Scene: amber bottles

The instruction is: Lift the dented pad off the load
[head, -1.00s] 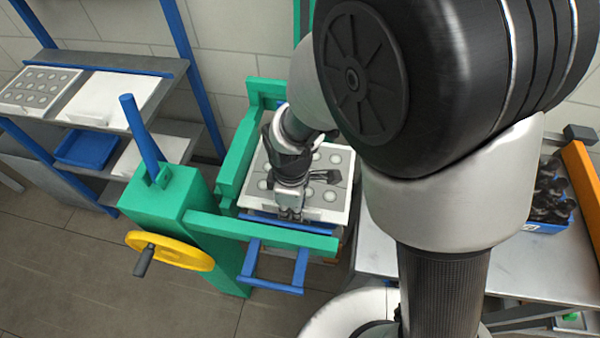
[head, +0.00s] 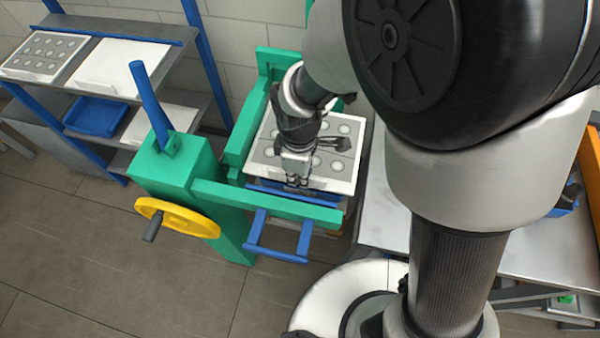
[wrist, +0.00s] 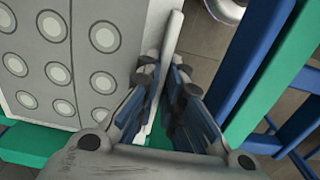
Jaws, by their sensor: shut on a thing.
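The pad (head: 266,143) is a white-rimmed grey slab with round pale spots, lying in the green press frame (head: 265,197). In the wrist view the pad (wrist: 55,60) fills the left side. My gripper (head: 297,182) is at the pad's front edge, pointing down. In the wrist view my gripper (wrist: 163,85) has its fingers shut on the pad's white rim. Blue parts show just under the pad's front edge; the load below is mostly hidden. I cannot make out a dent, or whether the pad is clear of the load.
A yellow handwheel (head: 178,217) and a blue lever (head: 150,100) are on the press's left post. A blue bracket (head: 278,240) juts from its front. A shelf at left holds a spotted pad (head: 42,55), a plain white slab (head: 120,68) and a blue tray (head: 96,116). A metal table (head: 395,205) stands right.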

